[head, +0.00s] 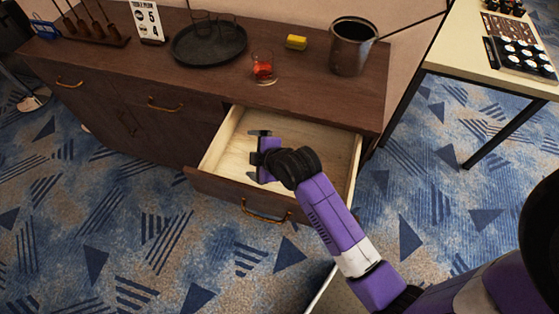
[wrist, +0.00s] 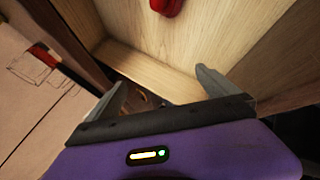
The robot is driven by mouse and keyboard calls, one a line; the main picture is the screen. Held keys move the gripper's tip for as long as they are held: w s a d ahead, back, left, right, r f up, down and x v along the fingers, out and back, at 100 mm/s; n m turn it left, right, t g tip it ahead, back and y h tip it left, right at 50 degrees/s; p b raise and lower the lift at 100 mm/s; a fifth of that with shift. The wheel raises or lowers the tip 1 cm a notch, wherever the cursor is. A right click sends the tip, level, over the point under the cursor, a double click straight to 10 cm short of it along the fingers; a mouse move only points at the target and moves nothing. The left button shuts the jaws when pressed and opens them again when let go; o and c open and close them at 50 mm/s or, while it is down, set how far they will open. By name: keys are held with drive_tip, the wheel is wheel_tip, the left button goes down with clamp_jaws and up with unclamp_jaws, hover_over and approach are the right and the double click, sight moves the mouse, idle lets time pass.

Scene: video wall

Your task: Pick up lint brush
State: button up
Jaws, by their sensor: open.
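My gripper (head: 262,155) is over the open drawer in the head view. In the wrist view its two fingers stand wide apart with nothing between them (wrist: 162,86). A red thing (wrist: 168,6) is cut off by the top edge of the wrist view, lying on the drawer's pale wooden bottom, beyond the fingertips. It may be the lint brush, but too little of it shows to tell. In the head view my gripper and arm cover part of the drawer, and no lint brush can be made out there.
The drawer (head: 228,140) is pulled out of a dark wooden cabinet (head: 190,82). A table (head: 480,62) stands at the right.

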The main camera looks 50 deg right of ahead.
drive_tip(key=s+d+n+g+p, duration=0.1)
drive_tip(key=d+n+g, duration=0.1)
drive_tip(key=n+g, duration=0.1)
drive_tip(key=s+d+n+g+y, duration=0.1)
drive_tip(key=s+d+n+g, duration=0.1)
drive_tip(key=n, duration=0.3)
drive_tip(key=s+d+n+g+y+p, duration=0.1)
drive_tip(key=s+d+n+g, duration=0.1)
drive_tip(key=d+n+g, duration=0.1)
drive_tip(key=shift+d+n+g+p, duration=0.1)
drive_tip(key=shift+n+g+p, duration=0.25)
drive_tip(key=shift+n+g, duration=0.45)
wheel_tip(320, 180, down, 2)
drive_tip(key=shift+s+f, duration=0.1)
drive_tip(key=shift+s, duration=0.05)
drive_tip(key=f, duration=0.3)
drive_tip(key=d+f, duration=0.1)
drive_tip(key=f, duration=0.1)
drive_tip(key=shift+w+f+p, duration=0.2)
drive_tip(key=shift+f+p, duration=0.05)
drive_tip(key=shift+p, duration=0.15)
drive_tip(key=shift+a, duration=0.1)
drive_tip(key=c, duration=1.5)
